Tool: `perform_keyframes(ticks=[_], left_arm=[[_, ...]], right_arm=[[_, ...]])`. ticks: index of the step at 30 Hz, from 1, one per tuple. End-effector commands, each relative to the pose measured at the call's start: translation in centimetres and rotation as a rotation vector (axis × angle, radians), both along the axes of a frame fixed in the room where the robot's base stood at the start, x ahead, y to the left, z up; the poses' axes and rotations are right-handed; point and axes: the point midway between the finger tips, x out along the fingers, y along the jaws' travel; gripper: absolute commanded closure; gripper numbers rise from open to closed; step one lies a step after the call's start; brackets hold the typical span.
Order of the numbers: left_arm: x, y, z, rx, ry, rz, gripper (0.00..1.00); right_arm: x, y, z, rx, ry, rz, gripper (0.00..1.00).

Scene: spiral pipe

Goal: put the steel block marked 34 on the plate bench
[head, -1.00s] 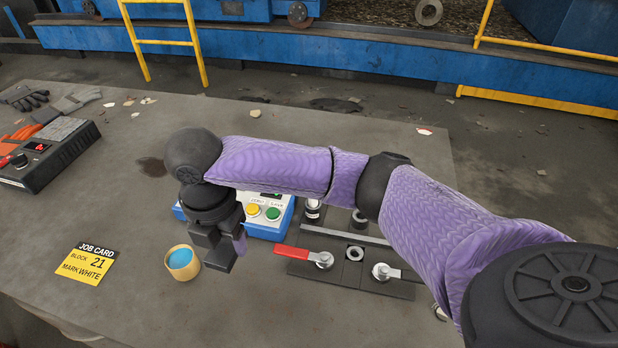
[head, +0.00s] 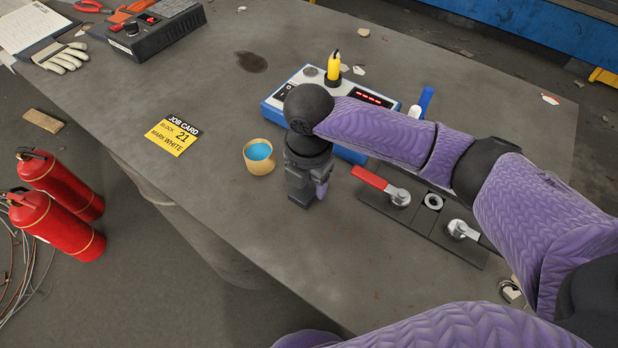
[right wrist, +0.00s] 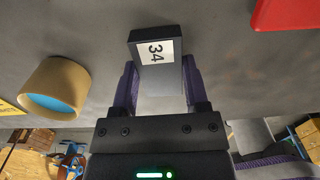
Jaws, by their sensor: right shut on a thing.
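In the right wrist view, the dark steel block (right wrist: 160,75) shows a white label marked 34. It sits between the two purple fingers of my right gripper (right wrist: 158,88), which is shut on it. In the head view, my right gripper (head: 306,192) points down over the grey benchtop (head: 340,270), just right of the tan cup (head: 259,160) with blue contents. I cannot tell if the block touches the surface. My left gripper is out of view.
A dark clamp fixture (head: 462,252) with a red-handled lever (head: 372,181) lies to the right. A blue-white box (head: 275,98) with a display is behind my arm. A yellow job card (head: 175,133) lies left. The benchtop's front area is clear.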

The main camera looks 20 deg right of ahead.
Motion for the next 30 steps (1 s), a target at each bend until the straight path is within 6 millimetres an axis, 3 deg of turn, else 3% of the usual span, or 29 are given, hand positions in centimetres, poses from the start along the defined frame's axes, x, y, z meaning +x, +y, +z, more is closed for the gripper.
perform_keyframes(ticks=[1, 6, 15, 17, 24, 30], left_arm=[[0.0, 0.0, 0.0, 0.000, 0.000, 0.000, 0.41], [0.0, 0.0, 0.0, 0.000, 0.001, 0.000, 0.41], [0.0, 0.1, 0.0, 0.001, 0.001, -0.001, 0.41], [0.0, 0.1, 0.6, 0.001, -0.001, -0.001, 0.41], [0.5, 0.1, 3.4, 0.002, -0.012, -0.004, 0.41], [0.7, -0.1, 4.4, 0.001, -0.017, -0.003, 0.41]], right_arm=[[0.0, 0.0, -0.1, 0.000, 0.000, 0.000, 0.40], [0.0, 0.0, -0.1, 0.000, 0.000, 0.000, 0.07], [0.0, 0.0, 0.3, 0.001, -0.001, 0.000, 0.07], [0.0, 0.0, 1.4, 0.002, -0.002, -0.001, 0.07], [0.1, 0.0, 8.5, 0.001, -0.004, 0.000, 0.07], [0.0, 0.1, 11.8, 0.002, -0.001, 0.000, 0.07]])
